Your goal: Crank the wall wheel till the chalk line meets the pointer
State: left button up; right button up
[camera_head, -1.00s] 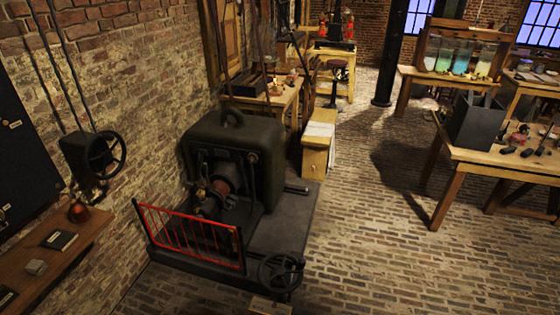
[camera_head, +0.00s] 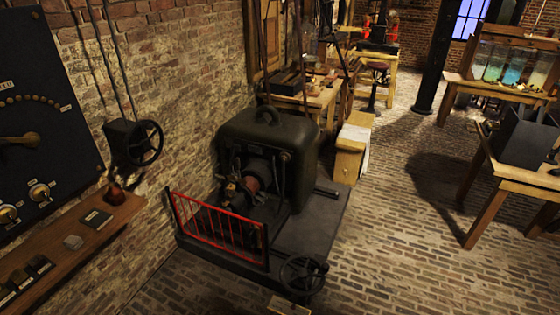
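A dark spoked wall wheel (camera_head: 146,143) is mounted on a black box (camera_head: 121,141) on the brick wall at the left. Two conduits run up the wall from the box. I cannot make out a chalk line or a pointer at this size. Neither of my grippers is in view.
A wooden shelf (camera_head: 62,241) with small items runs below the wheel. A black panel (camera_head: 45,110) with a lever and knobs hangs further left. A dark machine (camera_head: 268,150) with a red railing (camera_head: 218,232) and a floor handwheel (camera_head: 303,275) stands ahead. Brick floor (camera_head: 400,245) is open to the right.

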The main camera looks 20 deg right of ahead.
aim_at(145, 142)
jog(key=u, duration=0.45)
jog(key=i, duration=0.9)
jog(key=z, duration=0.55)
jog(key=i, duration=0.55)
jog(key=z, duration=0.5)
